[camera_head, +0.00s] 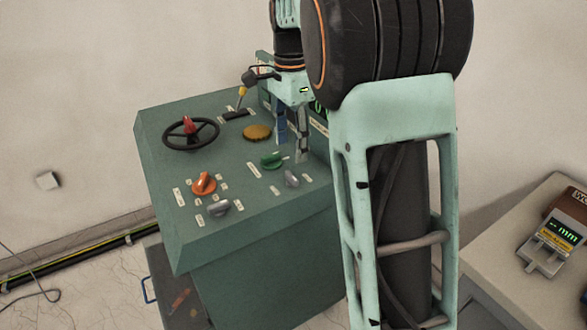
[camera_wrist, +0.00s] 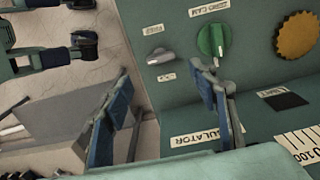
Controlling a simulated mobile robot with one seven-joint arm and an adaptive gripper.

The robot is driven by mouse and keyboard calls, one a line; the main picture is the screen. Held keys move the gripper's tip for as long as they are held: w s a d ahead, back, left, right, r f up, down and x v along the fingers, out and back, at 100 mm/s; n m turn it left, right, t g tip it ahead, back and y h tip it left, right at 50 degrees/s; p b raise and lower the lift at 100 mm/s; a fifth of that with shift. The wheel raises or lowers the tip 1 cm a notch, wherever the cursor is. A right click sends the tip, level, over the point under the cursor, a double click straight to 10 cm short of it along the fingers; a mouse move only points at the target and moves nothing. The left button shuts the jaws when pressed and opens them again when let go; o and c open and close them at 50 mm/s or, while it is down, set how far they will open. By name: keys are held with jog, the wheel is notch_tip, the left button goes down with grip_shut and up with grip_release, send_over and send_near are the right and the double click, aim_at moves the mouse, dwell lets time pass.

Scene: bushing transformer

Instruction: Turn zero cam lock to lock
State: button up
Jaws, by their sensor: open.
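A small grey knob (camera_head: 292,179) is near the right front of the green console (camera_head: 165,215). In the wrist view this knob (camera_wrist: 159,57) lies between labels that seem to read FREE and LOCK, its handle roughly sideways. A green knob (camera_head: 271,160) is beside it; in the wrist view the green knob (camera_wrist: 211,40) is near a ZERO CAM label (camera_wrist: 209,9). My gripper (camera_head: 293,148) is open and empty over the console. In the wrist view my gripper's fingers (camera_wrist: 161,73) spread below the grey knob, one tip close under the green knob. Contact cannot be told.
The console also carries a black handwheel (camera_head: 190,134), a yellow-brown dial (camera_head: 257,132), an orange knob (camera_head: 204,183), another grey knob (camera_head: 219,208) and a yellow-tipped lever (camera_head: 242,95). A meter (camera_head: 553,245) lies on a side table at right.

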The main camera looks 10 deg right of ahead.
aim_at(291, 175)
notch_tip(291, 175, down, 9)
jog(key=shift+r+b, duration=0.2)
jog(key=shift+b, duration=0.25)
jog(key=c, duration=1.2)
jog(key=shift+o, duration=0.2)
